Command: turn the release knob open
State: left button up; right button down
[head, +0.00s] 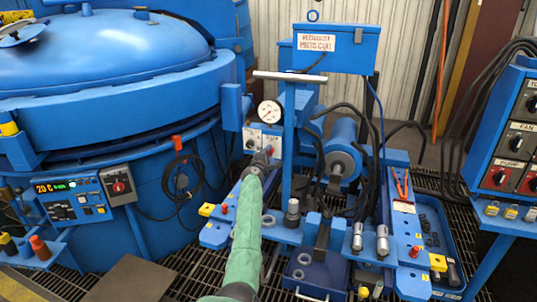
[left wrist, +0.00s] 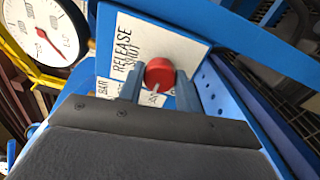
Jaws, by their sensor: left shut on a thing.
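The red release knob (left wrist: 159,70) sits on a white plate lettered "RELEASE" and "SHUT" (left wrist: 128,42) in the left wrist view. My left gripper (left wrist: 158,82) has one finger on each side of the knob and is shut on it. A pale pointer line on the knob runs toward the lower part of the picture. In the head view my left gripper (head: 262,160) is at the plate (head: 252,138) below the gauge and mostly hides the knob. Part of the plate's lettering is covered by the fingers. My right gripper is not in view.
A round gauge (head: 269,112) stands just above the plate; it also shows in the left wrist view (left wrist: 40,30). A blue post (head: 291,140) rises close to the right of my gripper. The furnace (head: 110,100) stands left. Cables and a cylinder (head: 342,145) are to the right.

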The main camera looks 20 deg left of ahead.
pick_arm(q)
jog(key=shift+f, duration=0.1)
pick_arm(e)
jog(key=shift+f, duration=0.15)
pick_arm(q)
jog(key=o, duration=1)
jog(key=shift+a, duration=0.1)
jog(key=shift+s, duration=0.1)
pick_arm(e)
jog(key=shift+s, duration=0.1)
pick_arm(q)
jog(key=s, duration=0.7)
jog(key=shift+s+a+f+p, duration=0.15)
jog(key=shift+s+p, duration=0.15)
jog(key=shift+p, duration=0.1)
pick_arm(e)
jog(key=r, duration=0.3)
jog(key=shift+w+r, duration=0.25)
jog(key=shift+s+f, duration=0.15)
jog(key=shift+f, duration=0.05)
